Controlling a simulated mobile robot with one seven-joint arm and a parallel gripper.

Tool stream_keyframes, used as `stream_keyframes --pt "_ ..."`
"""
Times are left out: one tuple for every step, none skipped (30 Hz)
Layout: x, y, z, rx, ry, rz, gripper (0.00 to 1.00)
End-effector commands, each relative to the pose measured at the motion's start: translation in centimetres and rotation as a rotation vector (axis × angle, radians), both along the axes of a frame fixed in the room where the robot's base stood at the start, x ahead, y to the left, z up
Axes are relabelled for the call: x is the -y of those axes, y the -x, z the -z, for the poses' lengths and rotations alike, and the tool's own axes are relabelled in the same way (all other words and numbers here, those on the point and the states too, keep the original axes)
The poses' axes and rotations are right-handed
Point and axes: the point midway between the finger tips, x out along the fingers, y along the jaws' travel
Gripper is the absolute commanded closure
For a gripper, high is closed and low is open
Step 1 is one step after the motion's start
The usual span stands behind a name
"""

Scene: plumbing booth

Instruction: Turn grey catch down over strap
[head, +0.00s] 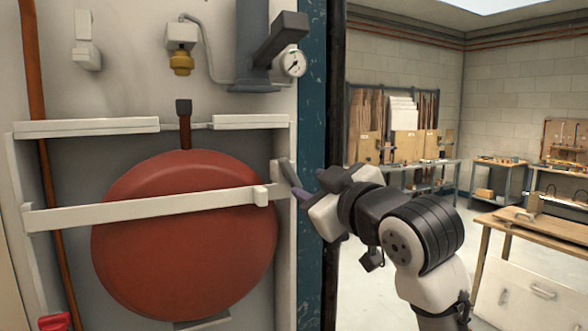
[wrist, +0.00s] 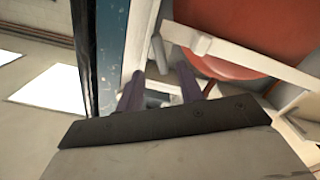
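The grey catch (head: 289,174) is a short bar on the right post of the white frame, tilted with its upper end to the left. It also shows in the wrist view (wrist: 158,53), just past the fingertips. The white strap (head: 150,208) crosses the front of the red round vessel (head: 180,255), with a small block near its right end; it also shows in the wrist view (wrist: 240,60). My gripper (head: 302,193) is beside the catch at its lower right. In the wrist view its two purple fingers stand apart with nothing between them. Whether a finger touches the catch is unclear.
A blue post (head: 312,120) and dark edge stand just right of the frame. A pressure gauge (head: 293,63) and grey valve handle (head: 280,38) are above. A copper pipe (head: 37,120) runs at left. Workbenches (head: 530,225) stand in the room at right.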

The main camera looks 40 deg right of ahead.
Motion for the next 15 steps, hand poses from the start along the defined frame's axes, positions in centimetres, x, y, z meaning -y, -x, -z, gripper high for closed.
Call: stream_keyframes --pt "0.2 -1.2 -0.4 -0.002 -0.002 -0.002 0.63" --pt "0.4 -1.8 -0.4 -0.002 -0.001 -0.001 0.63" --pt "0.6 -2.5 -0.4 -0.002 -0.002 -0.002 0.63" --pt "0.7 -3.1 -0.4 -0.002 -0.002 -0.002 0.63" --pt "0.8 -3.6 -0.4 0.0 -0.002 -0.002 0.63" --pt "0.9 -4.3 -0.3 -0.002 -0.001 -0.001 0.63" --pt "1.1 -4.7 -0.3 0.0 -0.002 -0.002 0.63" --pt "1.2 -5.0 -0.3 0.0 -0.002 -0.001 0.63" --pt "1.3 -5.5 -0.2 -0.001 -0.002 0.0 0.63" --pt "1.4 -5.8 -0.2 0.0 -0.002 0.0 0.63" --pt "1.4 -6.0 -0.2 0.001 -0.002 0.0 0.63" --pt "1.5 -6.3 -0.2 0.001 -0.001 0.0 0.63" --pt "1.5 -6.5 -0.1 0.0 -0.001 0.0 0.63" --pt "1.6 -6.6 -0.1 0.0 -0.001 0.0 0.63" --pt "1.6 -6.7 0.0 0.0 -0.001 0.0 0.63"
